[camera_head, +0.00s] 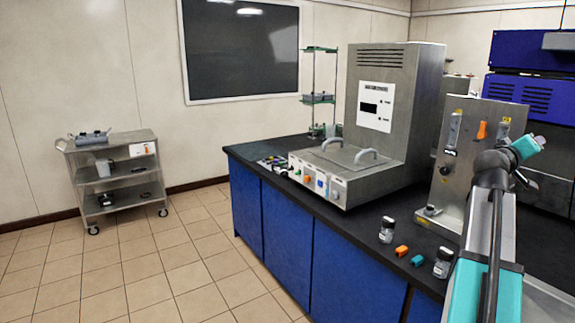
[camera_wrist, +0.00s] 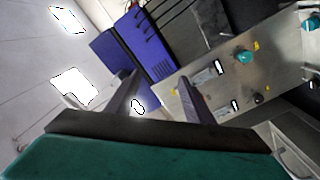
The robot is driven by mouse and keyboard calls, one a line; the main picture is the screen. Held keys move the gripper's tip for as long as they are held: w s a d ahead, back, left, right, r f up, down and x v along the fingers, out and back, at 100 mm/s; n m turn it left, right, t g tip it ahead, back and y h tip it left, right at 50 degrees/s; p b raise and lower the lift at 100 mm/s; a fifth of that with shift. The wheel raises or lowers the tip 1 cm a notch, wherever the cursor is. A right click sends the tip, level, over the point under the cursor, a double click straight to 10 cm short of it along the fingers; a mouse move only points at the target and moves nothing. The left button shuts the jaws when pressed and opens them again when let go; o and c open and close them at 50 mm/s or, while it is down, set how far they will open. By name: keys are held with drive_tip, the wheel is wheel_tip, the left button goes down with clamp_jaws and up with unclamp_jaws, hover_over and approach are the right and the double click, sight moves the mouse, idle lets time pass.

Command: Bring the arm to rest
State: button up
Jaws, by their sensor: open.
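My arm (camera_head: 492,235) rises at the right of the head view, in front of the steel panel unit, with its teal end part high up. My gripper (camera_wrist: 157,82) shows in the wrist view with its two dark fingers apart. I see nothing held between them. The wrist view is tilted. Beyond the fingers it shows a blue unit (camera_wrist: 135,45) and a steel panel (camera_wrist: 225,85) with knobs. I cannot make out the fingers clearly in the head view.
A dark-topped bench (camera_head: 375,225) with blue doors carries a grey machine (camera_head: 425,95) with a two-handled lid. Two small jars (camera_head: 387,232) (camera_head: 443,264), an orange block (camera_head: 401,251) and a teal block (camera_head: 419,260) stand near its front edge. A trolley (camera_head: 118,178) stands left; tiled floor between is clear.

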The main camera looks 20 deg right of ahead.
drive_tip(key=w+a+f+y, duration=0.2)
drive_tip(key=w+a+f, duration=0.35)
drive_tip(key=f, duration=0.45)
drive_tip(key=w+a+f+n+t+y, duration=0.1)
drive_tip(key=w+a+f+y, duration=0.25)
drive_tip(key=a+f, duration=0.4)
drive_tip(key=w+a+f+y, duration=0.2)
drive_tip(key=w+a+f, duration=0.35)
drive_tip(key=f, duration=0.65)
drive_tip(key=a+f+n+g+y, duration=0.2)
drive_tip(key=a+f+y, duration=0.4)
drive_tip(key=a+f, duration=1.95)
drive_tip(key=s+a+f+n+g+y, duration=0.1)
drive_tip(key=s+a+f+g, duration=0.1)
drive_tip(key=s+a+f, duration=0.45)
drive_tip(key=s+a+f+g+y, duration=0.1)
drive_tip(key=s+a+f, duration=0.15)
drive_tip(key=a, duration=0.65)
drive_tip(key=s+a+f+n+g+y, duration=0.1)
drive_tip(key=s+a+f+g+y, duration=0.1)
drive_tip(key=s+a+f, duration=0.35)
drive_tip(key=s+a+f+g+b, duration=0.1)
drive_tip(key=s+f+g+b, duration=0.4)
drive_tip(key=s+f, duration=1.8)
drive_tip(key=shift+s+f, duration=0.35)
drive_tip(key=shift+f, duration=0.1)
